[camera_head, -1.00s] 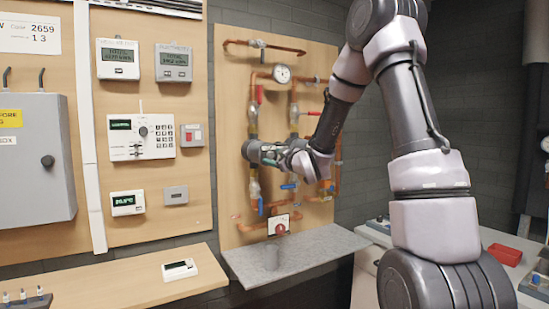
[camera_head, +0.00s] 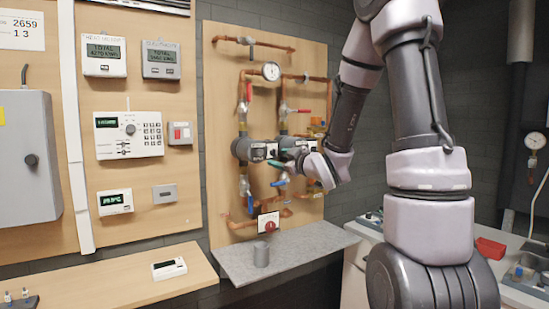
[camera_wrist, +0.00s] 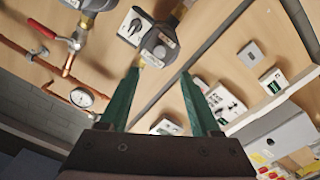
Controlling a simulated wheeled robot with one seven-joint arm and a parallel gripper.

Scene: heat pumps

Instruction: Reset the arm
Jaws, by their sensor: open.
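My gripper (camera_head: 278,170) is in front of the pipe board (camera_head: 219,100), with its green fingers pointing toward the pipes. In the wrist view my gripper (camera_wrist: 160,73) shows two green fingers spread apart with nothing between them. A dark grey pump (camera_head: 247,150) is on the pipes to the left of the fingers, and it also shows in the wrist view (camera_wrist: 160,43) just beyond the fingertips. Whether the fingers touch anything is hard to tell, but a gap seems to show.
A pressure gauge (camera_head: 271,71) and red and blue valve handles stick out from the board. A meter panel (camera_head: 140,185) is on the left. A red tray (camera_head: 490,248) is on the right bench.

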